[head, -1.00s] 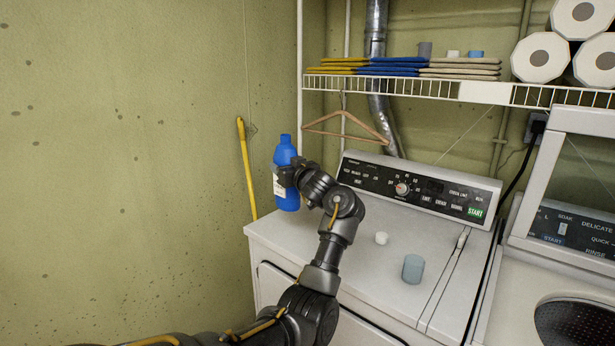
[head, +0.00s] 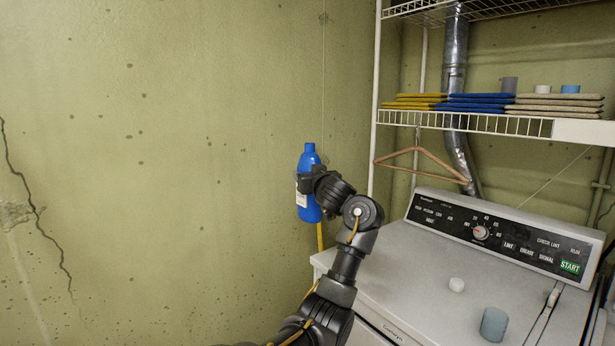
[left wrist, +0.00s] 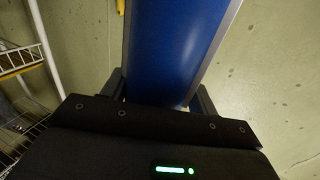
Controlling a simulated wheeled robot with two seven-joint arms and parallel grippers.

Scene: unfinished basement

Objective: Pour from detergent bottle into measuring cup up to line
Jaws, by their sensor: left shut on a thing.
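The blue detergent bottle (head: 309,160) with a pale label stands upright in my left gripper (head: 307,183), held in the air by the wall, left of the dryer. In the left wrist view the blue bottle (left wrist: 178,45) fills the space between the two fingers (left wrist: 162,98). A grey-blue cup (head: 494,324), which looks like the measuring cup, stands on the dryer top near the lower right. Its line cannot be made out. A small white round piece, perhaps a cap (head: 456,284), lies on the dryer top behind it. My right gripper is not in view.
The white dryer (head: 400,262) has a raised control panel (head: 497,235) at its back. A wire shelf (head: 470,122) with folded cloths (head: 484,103) hangs above it. A wooden hanger (head: 420,165) hangs below the shelf. The left part of the dryer top is clear.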

